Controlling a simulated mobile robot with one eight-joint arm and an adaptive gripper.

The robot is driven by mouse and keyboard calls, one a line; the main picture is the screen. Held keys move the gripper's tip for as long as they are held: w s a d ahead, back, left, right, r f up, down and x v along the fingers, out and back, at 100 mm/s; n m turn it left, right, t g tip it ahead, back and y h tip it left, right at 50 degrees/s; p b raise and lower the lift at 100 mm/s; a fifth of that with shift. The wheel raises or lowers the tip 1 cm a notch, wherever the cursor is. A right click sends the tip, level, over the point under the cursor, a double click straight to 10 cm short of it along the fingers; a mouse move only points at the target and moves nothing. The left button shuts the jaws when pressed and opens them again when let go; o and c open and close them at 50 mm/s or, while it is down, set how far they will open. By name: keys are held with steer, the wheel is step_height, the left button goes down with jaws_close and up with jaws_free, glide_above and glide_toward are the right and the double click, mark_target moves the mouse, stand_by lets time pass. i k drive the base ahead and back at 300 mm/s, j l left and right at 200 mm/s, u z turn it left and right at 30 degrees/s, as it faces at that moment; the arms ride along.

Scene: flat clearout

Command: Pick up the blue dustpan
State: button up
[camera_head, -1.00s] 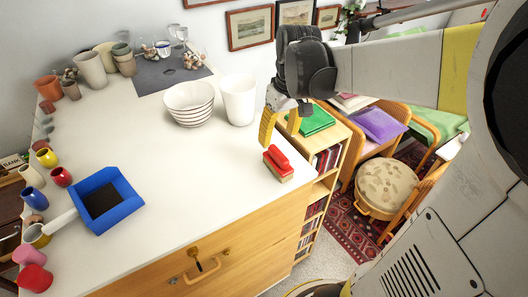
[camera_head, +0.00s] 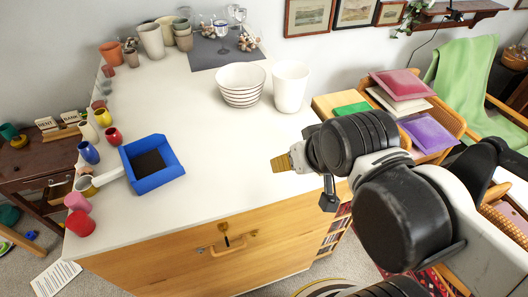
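The blue dustpan (camera_head: 153,162) lies on the white countertop at the left, open side up, with a dark patch inside.
Small coloured cups (camera_head: 88,152) line the counter's left edge. A striped bowl stack (camera_head: 240,84) and a white vase (camera_head: 290,86) stand at the back. The countertop between dustpan and gripper is clear. Drawers (camera_head: 190,262) are below.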

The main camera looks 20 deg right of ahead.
mark_target(150, 163)
steer(key=i+l+u, duration=0.1)
steer(key=u, duration=0.4)
steer(key=l+u, duration=0.15)
steer(key=u, duration=0.3)
steer(key=i+l+u, duration=0.1)
steer(key=u, duration=0.4)
steer(key=l+u, duration=0.25)
steer(key=u, duration=0.25)
steer(key=l+u, duration=0.15)
steer(key=u, duration=0.3)
